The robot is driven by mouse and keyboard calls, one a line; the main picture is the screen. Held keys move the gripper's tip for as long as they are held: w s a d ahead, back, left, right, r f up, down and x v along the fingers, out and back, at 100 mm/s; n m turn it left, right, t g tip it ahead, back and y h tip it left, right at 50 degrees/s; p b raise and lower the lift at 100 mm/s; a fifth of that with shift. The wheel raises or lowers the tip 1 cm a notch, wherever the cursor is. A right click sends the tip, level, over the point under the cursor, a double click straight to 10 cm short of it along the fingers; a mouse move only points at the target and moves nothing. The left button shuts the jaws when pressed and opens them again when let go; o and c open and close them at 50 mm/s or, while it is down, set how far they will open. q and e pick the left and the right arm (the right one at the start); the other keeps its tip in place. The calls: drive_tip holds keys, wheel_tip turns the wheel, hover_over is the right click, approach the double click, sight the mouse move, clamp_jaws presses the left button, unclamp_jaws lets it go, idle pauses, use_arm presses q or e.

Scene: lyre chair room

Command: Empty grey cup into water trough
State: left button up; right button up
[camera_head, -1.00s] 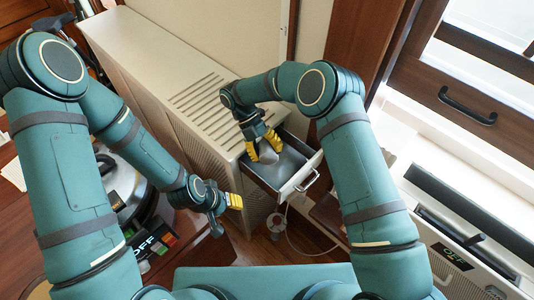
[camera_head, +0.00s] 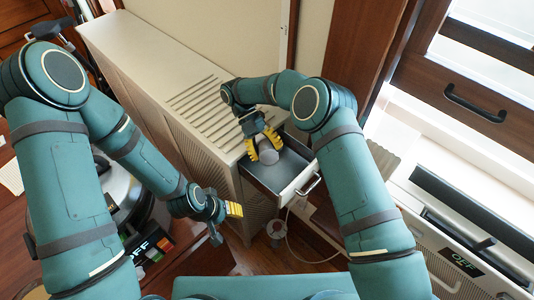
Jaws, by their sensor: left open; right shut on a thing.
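The grey cup (camera_head: 268,157) is between the yellow fingers of my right gripper (camera_head: 265,148), which is shut on it. It is over the dark inside of the water trough (camera_head: 292,166), a pulled-out drawer-like tray with a pale front and a handle. A rounded grey side of the cup shows; its mouth and contents are hidden, and I cannot tell if it touches the trough. My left gripper (camera_head: 232,210) is open and empty, left of and nearer than the trough.
The trough sticks out from a long cream cabinet (camera_head: 165,75) with a slotted top. A cable and a small round grey object (camera_head: 277,229) are on the wooden floor below. A white unit (camera_head: 470,250) stands at right. A dark round appliance (camera_head: 135,205) is at left.

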idle(0.3)
drive_tip(key=shift+w+g+b, duration=0.2)
drive_tip(key=shift+g+b, duration=0.3)
drive_tip(key=shift+b, duration=0.3)
drive_tip(key=shift+r+p, duration=0.2)
drive_tip(key=shift+p, duration=0.45)
drive_tip(key=shift+g+p, duration=0.3)
drive_tip(key=shift+p, duration=2.15)
drive_tip(key=shift+f+n, duration=0.1)
drive_tip(key=shift+n, duration=0.2)
